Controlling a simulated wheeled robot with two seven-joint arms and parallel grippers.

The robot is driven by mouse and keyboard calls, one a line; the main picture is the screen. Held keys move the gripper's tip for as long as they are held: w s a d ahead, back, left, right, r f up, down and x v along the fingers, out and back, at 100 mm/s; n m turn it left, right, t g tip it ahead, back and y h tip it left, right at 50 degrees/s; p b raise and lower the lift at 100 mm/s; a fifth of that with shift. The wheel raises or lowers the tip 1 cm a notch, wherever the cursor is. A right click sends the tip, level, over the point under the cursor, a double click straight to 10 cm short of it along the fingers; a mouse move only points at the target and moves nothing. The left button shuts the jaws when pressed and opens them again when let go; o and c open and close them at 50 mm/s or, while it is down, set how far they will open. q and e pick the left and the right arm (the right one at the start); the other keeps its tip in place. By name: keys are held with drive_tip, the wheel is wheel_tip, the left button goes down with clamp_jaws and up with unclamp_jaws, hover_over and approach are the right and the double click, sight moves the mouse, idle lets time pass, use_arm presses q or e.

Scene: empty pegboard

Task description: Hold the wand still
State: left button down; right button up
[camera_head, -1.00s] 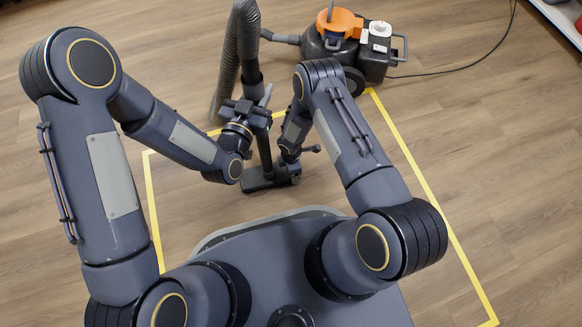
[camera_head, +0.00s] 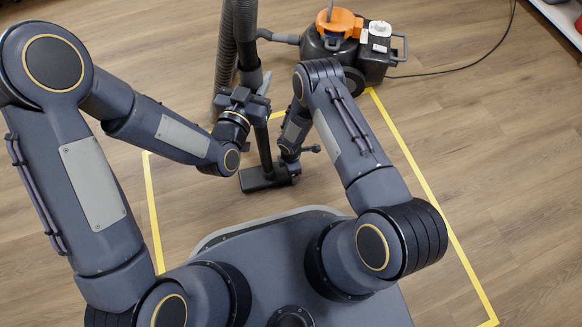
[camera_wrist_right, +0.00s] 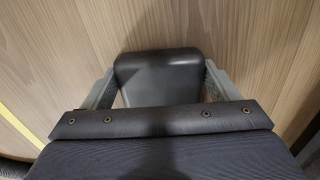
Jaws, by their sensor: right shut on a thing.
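The wand (camera_head: 263,143) is a dark tube standing near upright, with a dark floor head (camera_head: 258,181) on the floor inside the yellow outline. A ribbed grey hose (camera_head: 224,50) runs beside its top. My left gripper (camera_head: 256,98) is at the wand's upper part; its fingers are partly hidden and I cannot tell whether they grip. My right gripper (camera_head: 290,167) is low, at the right end of the floor head. In the right wrist view, its two fingers (camera_wrist_right: 160,90) flank a dark rounded block, which appears to be the floor head, and are shut on it.
A black and orange vacuum body (camera_head: 340,42) stands behind on the right, with a cable trailing to the upper right. Yellow tape (camera_head: 425,182) outlines the floor. A white shelf edge (camera_head: 560,20) is at the far right. The wooden floor around is clear.

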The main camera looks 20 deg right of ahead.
use_arm(q)
drive_tip(key=shift+r, duration=1.7)
drive_tip(key=shift+c, duration=1)
unclamp_jaws()
drive_tip(key=shift+f, duration=0.1)
drive_tip(key=v, duration=1.2)
use_arm(e)
drive_tip(key=o, duration=1.3)
drive_tip(key=shift+o, duration=0.2)
